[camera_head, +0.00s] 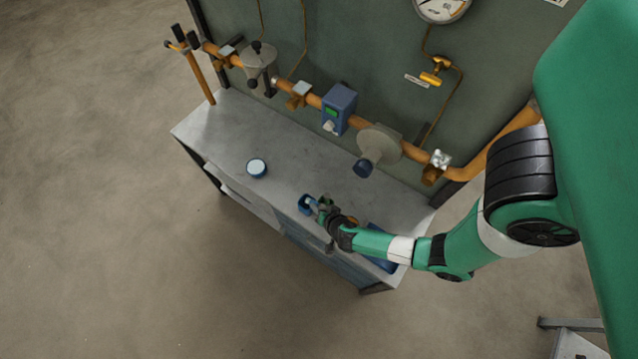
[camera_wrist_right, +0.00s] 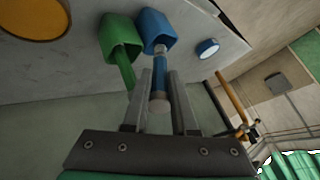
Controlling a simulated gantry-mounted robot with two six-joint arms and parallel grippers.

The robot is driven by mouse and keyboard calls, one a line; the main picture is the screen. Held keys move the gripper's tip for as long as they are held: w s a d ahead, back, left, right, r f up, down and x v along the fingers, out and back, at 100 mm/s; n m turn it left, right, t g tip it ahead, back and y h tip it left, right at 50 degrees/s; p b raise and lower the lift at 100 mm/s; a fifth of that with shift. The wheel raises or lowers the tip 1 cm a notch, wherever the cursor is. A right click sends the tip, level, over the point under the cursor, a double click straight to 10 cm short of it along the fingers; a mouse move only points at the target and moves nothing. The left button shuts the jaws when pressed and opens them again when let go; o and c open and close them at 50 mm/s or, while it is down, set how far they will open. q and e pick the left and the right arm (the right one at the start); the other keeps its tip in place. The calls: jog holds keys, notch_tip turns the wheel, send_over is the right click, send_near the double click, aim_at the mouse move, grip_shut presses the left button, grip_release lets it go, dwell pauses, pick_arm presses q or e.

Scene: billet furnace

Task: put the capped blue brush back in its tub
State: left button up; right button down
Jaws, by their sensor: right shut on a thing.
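My right gripper (camera_head: 322,208) is over the bench's front edge and is shut on the blue brush. In the right wrist view, the fingers (camera_wrist_right: 160,76) stand on both sides of the brush's blue handle (camera_wrist_right: 159,65), and its round grey end (camera_wrist_right: 160,104) sticks out between them. The brush's other end meets the mouth of the blue tub (camera_wrist_right: 157,27); I cannot tell how deep it is in. The blue tub also shows in the head view (camera_head: 305,204). A green tub (camera_wrist_right: 118,33) with a green handle (camera_wrist_right: 126,72) stands right beside it. My left gripper is out of view.
A blue tin with a pale top (camera_head: 257,168) sits on the grey bench (camera_head: 222,128) left of my gripper. An orange pipe (camera_head: 312,99) with valves and a blue box (camera_head: 339,107) runs behind. The bench's middle is mostly clear.

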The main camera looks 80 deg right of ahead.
jog(key=shift+f, duration=0.55)
jog(key=c, duration=0.7)
grip_release()
jog(key=shift+r, duration=0.2)
jog(key=p+v, duration=0.4)
jog(key=v, duration=0.8)
jog(key=shift+r, duration=0.45)
